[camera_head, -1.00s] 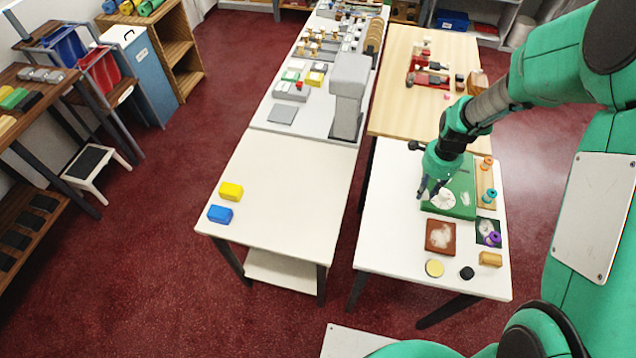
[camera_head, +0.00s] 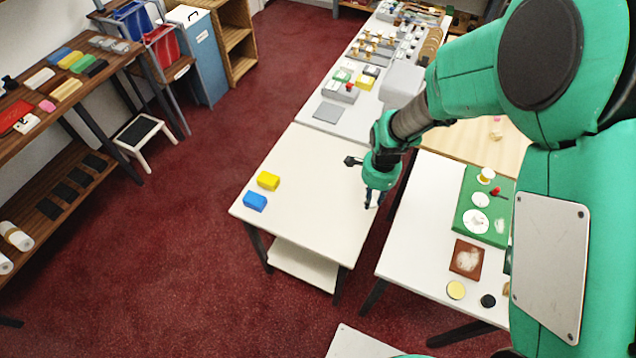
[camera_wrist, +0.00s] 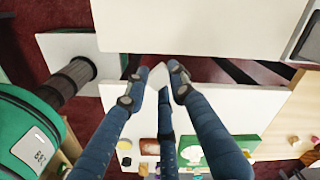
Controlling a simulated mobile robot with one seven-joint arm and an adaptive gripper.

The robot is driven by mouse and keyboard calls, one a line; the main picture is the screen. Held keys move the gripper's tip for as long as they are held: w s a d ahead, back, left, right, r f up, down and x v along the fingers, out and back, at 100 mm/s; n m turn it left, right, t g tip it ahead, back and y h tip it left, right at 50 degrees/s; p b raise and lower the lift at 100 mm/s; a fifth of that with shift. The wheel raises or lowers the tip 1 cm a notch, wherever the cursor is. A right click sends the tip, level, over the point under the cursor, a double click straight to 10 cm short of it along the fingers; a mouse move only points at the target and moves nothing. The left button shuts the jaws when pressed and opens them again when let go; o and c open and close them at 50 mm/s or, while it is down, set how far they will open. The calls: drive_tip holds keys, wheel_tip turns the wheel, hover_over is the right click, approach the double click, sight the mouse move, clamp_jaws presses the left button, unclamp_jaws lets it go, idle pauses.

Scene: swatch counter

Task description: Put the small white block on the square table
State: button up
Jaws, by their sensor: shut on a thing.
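My gripper (camera_head: 373,200) is over the right edge of the cream square table (camera_head: 310,205), near the gap to the table at right. In the wrist view, my gripper (camera_wrist: 157,82) has its blue fingers closed around the small white block (camera_wrist: 159,76). The block is partly hidden by the fingers. In the head view I cannot make the block out clearly at the fingertips. The square table also shows along the top of the wrist view (camera_wrist: 200,25).
A yellow block (camera_head: 268,181) and a blue block (camera_head: 255,201) sit on the square table's left side; its middle is clear. The white table at right (camera_head: 415,235) bears a green mat (camera_head: 465,222) and a brown tile (camera_head: 467,258).

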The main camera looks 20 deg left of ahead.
drive_tip(key=s+a+n+p, duration=0.2)
drive_tip(key=s+a+n, duration=0.2)
drive_tip(key=s+a, duration=1.2)
drive_tip(key=f, duration=0.3)
drive_tip(key=w+f, duration=0.1)
drive_tip(key=f, duration=0.7)
drive_tip(key=shift+w+a, duration=0.2)
drive_tip(key=shift+a, duration=0.2)
hover_over(287, 206)
drive_tip(key=shift+w+f, duration=0.1)
drive_tip(key=shift+f, duration=0.7)
drive_tip(key=shift+f+p, duration=0.35)
drive_tip(key=shift+f, duration=1.35)
drive_tip(key=shift+f, duration=0.2)
